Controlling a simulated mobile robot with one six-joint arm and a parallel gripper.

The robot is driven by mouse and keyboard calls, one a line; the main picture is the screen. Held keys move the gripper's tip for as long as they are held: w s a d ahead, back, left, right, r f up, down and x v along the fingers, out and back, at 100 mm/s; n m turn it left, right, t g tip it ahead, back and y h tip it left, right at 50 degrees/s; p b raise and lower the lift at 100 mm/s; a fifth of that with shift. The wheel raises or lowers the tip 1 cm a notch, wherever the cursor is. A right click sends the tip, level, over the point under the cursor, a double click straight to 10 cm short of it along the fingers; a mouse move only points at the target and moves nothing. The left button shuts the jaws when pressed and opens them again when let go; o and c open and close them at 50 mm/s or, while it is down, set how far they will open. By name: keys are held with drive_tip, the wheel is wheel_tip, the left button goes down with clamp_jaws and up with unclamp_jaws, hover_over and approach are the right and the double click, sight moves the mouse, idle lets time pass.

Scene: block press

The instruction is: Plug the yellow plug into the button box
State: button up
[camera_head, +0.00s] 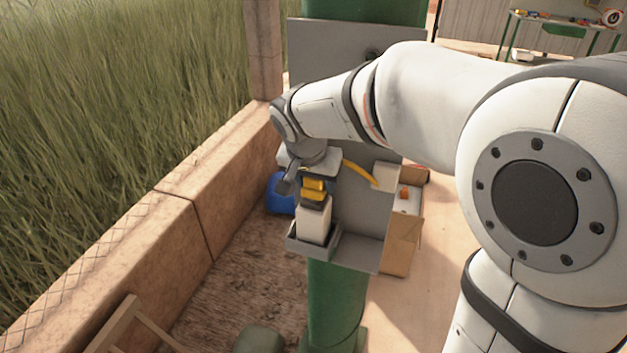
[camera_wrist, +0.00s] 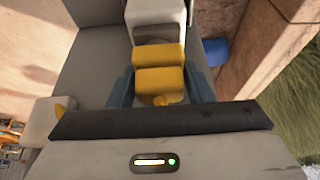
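The yellow plug (camera_head: 314,185) is between the fingers of my gripper (camera_wrist: 160,86), whose fingertips appear to press its two sides. In the wrist view the plug (camera_wrist: 160,77) shows as two yellow blocks, with a short yellow cable stub toward the gripper. A white box (camera_head: 314,222), which seems to be the button box, stands upright in a grey tray. The plug is right at the top end of this box, which also shows in the wrist view (camera_wrist: 157,14). Whether the plug is seated or just touching is hidden. No button is visible on the box.
A yellow cable (camera_head: 361,172) runs right to a small white block (camera_head: 385,178) on the grey panel (camera_head: 362,215). A cardboard box (camera_head: 401,248) stands right of the panel. A blue object (camera_head: 279,195) and a low wall (camera_head: 172,212) are at left.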

drive_tip(key=o, duration=0.4)
drive_tip(key=shift+o, duration=0.2)
drive_tip(key=b+v, duration=0.1)
drive_tip(key=v, duration=0.7)
drive_tip(key=s+d+f+n, duration=0.2)
drive_tip(key=s+d+f, duration=0.3)
drive_tip(key=s+d, duration=0.2)
drive_tip(key=s+d+f+n+g+y, duration=0.1)
drive_tip(key=s+d+f, duration=0.4)
drive_tip(key=s, duration=0.5)
drive_tip(key=d+n, duration=0.1)
drive_tip(key=d, duration=0.1)
drive_tip(key=shift+d+y, duration=0.3)
drive_tip(key=shift+d, duration=0.1)
